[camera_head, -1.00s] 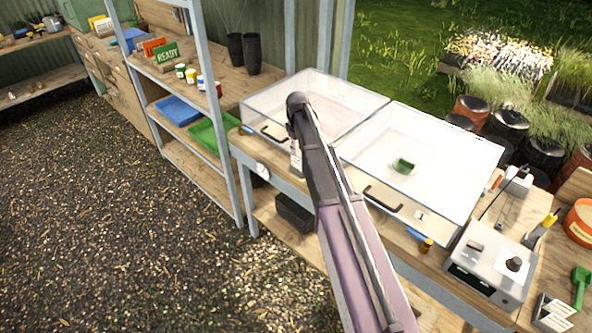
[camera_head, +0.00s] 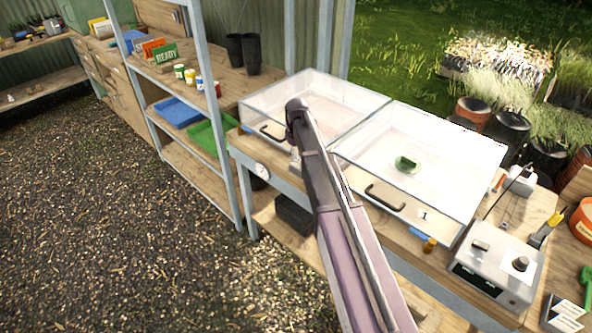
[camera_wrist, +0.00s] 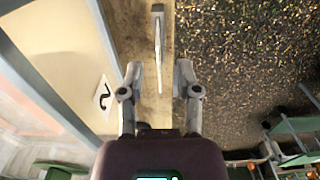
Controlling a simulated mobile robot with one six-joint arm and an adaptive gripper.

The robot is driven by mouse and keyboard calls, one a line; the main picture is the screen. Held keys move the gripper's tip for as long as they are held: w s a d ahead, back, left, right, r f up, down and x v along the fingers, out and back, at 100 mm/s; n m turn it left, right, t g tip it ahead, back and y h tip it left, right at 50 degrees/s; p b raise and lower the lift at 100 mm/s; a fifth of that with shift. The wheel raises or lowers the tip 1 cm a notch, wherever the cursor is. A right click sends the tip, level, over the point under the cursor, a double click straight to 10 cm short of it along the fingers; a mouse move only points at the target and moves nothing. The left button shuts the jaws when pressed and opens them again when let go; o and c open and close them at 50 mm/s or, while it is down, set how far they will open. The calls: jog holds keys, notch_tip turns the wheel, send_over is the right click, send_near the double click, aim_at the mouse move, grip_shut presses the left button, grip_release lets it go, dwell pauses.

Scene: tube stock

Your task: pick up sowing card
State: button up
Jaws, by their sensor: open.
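A thin pale upright piece (camera_wrist: 158,50), seen nearly edge-on, stands on the wooden bench top in the wrist view; it may be the sowing card, but I cannot read its face. My gripper (camera_wrist: 158,72) is open, with one finger on each side of this piece and gaps showing on both sides. In the head view a small pale piece (camera_head: 295,160) shows beside my arm at the bench's front edge, mostly hidden. My gripper's fingers are hidden behind my arm there.
Clear boxes stand on the bench, a left one (camera_head: 275,105) and a right one (camera_head: 455,160) with a black handle and label 1. A label 2 (camera_wrist: 103,98) is close left of my gripper. A grey device (camera_head: 497,268) stands at right. Gravel lies beyond the edge.

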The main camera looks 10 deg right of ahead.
aim_at(296, 165)
jog(key=shift+f+b, duration=0.8)
jog(key=shift+f, duration=0.3)
grip_shut()
